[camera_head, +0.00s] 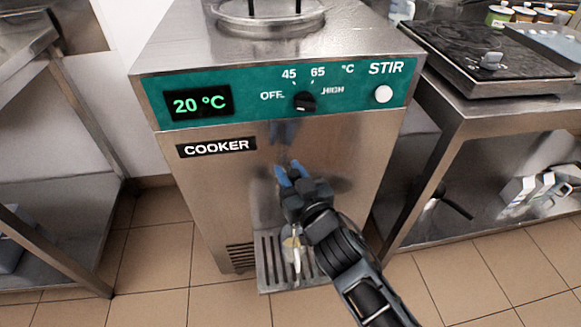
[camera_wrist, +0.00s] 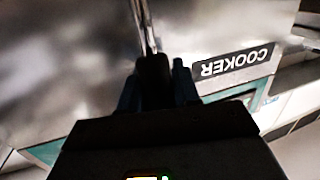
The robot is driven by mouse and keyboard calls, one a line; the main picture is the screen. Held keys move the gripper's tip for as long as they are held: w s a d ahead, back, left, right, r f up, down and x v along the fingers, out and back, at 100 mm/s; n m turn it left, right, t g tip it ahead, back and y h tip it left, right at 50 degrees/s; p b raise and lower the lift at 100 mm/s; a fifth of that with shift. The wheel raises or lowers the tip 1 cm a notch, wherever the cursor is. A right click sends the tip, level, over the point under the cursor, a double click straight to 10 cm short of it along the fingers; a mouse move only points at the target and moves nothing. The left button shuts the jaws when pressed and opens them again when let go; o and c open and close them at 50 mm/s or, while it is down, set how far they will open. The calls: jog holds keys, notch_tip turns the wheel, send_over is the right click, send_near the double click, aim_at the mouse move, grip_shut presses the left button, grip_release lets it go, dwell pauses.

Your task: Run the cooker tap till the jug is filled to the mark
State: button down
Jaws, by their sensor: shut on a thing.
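The cooker (camera_head: 225,185) is a steel cabinet with a teal panel. My gripper (camera_head: 290,174), with blue fingertips, is at its front, below the panel. In the wrist view my gripper (camera_wrist: 155,85) is shut on a dark handle (camera_wrist: 153,72) with a thin metal stem, which looks like the tap's handle. The tap's spout is hidden behind my gripper and arm. Below, over the slatted drip tray (camera_head: 268,268), a small pale yellowish shape (camera_head: 291,243) with a whitish streak shows beside my arm. Whether this is the jug, its mark and any level cannot be made out.
The panel display (camera_head: 200,102) reads 20 °C. A black knob (camera_head: 304,101) and a white STIR button (camera_head: 383,94) are on the panel. A steel table (camera_head: 480,98) with a dark-topped appliance stands at right, and a steel shelf (camera_head: 60,150) at left. Tiled floor lies between.

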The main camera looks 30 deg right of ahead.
jog(key=w+g+p, duration=0.1)
jog(key=p, duration=0.3)
jog(key=shift+d, duration=0.2)
jog(key=shift+f, duration=0.1)
jog(key=c, duration=0.9)
grip_release()
jog(key=s+r, duration=0.1)
jog(key=s, duration=0.6)
jog(key=shift+s+a+b, duration=0.2)
jog(key=shift+s+b, duration=0.15)
jog(key=shift+r, duration=0.1)
